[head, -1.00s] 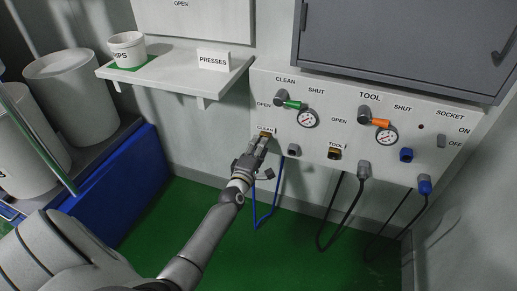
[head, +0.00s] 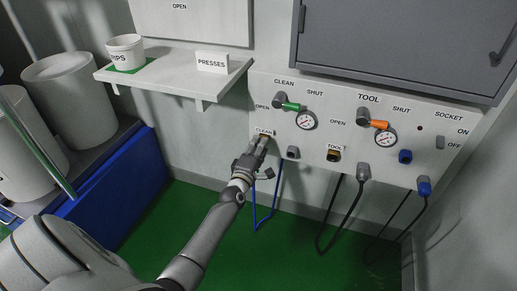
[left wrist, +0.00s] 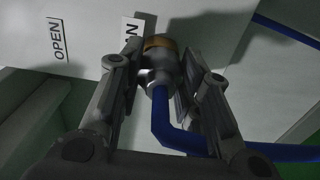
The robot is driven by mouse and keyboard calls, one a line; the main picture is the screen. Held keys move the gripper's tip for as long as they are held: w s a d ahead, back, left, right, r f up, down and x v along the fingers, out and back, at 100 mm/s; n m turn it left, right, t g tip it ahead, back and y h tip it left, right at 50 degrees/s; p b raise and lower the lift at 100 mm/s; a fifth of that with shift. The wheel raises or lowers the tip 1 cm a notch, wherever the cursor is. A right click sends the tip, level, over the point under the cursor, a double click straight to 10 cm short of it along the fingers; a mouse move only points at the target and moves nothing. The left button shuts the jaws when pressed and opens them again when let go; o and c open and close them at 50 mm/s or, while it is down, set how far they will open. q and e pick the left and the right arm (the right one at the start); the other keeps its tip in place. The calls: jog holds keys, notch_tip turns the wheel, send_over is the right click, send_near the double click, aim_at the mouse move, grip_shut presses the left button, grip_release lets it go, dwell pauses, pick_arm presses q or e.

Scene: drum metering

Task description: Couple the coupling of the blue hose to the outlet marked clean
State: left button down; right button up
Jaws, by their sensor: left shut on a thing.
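My left gripper (head: 262,141) is at the wall panel's clean outlet (head: 265,135), under the small CLEAN label. In the left wrist view its two fingers (left wrist: 158,85) are shut on the silver coupling (left wrist: 160,68) of the blue hose (left wrist: 162,115). The coupling's end is against the brass-coloured outlet (left wrist: 158,42); I cannot tell whether it is locked on. The blue hose bends away to the right there, and hangs in a loop below the panel in the head view (head: 257,215). My right gripper is not in view.
Right of the clean outlet are a grey fitting (head: 293,152), the tool outlet (head: 333,156) and a grey plug with a black cable (head: 363,173). The green valve handle (head: 293,106) sits above. A shelf (head: 170,77) juts out at the left.

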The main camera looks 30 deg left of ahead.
pick_arm(q)
jog(key=c, duration=1)
grip_release()
jog(key=shift+w+r, duration=0.1)
jog(key=shift+o, duration=0.2)
jog(key=shift+s, duration=0.3)
jog(key=v, duration=1.1)
jog(key=shift+s, duration=0.25)
jog(key=shift+d, duration=0.15)
